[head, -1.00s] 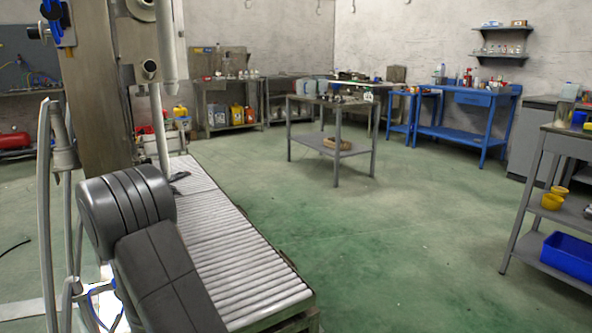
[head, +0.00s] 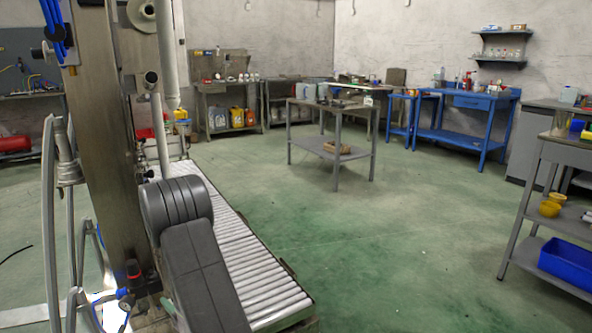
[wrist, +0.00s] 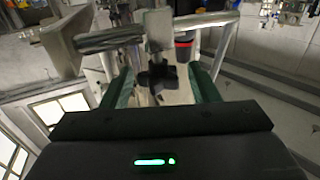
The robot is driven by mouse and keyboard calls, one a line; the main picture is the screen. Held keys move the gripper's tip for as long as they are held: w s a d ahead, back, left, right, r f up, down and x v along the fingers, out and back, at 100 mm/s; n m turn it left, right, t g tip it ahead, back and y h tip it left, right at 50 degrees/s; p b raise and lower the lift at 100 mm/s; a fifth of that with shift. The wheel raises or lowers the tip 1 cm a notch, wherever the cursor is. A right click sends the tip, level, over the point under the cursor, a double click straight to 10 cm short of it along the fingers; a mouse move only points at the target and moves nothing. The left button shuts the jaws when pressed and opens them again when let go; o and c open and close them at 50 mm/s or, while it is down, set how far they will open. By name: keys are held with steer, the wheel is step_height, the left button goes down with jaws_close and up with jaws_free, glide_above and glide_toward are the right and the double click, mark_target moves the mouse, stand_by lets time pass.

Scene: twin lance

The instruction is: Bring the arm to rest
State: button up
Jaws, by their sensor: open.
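My gripper (wrist: 162,90) shows in the wrist view, its two dark green fingers spread apart with no object held between them. A black star-shaped knob (wrist: 157,76) and metal tubes (wrist: 110,40) of a machine stand beyond the fingers; I cannot tell how far off they are. In the head view my dark grey arm link shows at the lower left, in front of the roller conveyor (head: 255,265). My gripper is hidden in that view.
A steel column (head: 100,150) with hoses stands at the left, close to my arm. A grey table (head: 330,148) stands mid-room, a blue workbench (head: 465,125) behind it. A shelf cart with a blue bin (head: 567,258) is at right. Green floor in the middle is clear.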

steer(key=shift+n+g+y+p, duration=0.6)
steer(key=shift+n+g, duration=0.1)
steer(key=shift+g, duration=0.2)
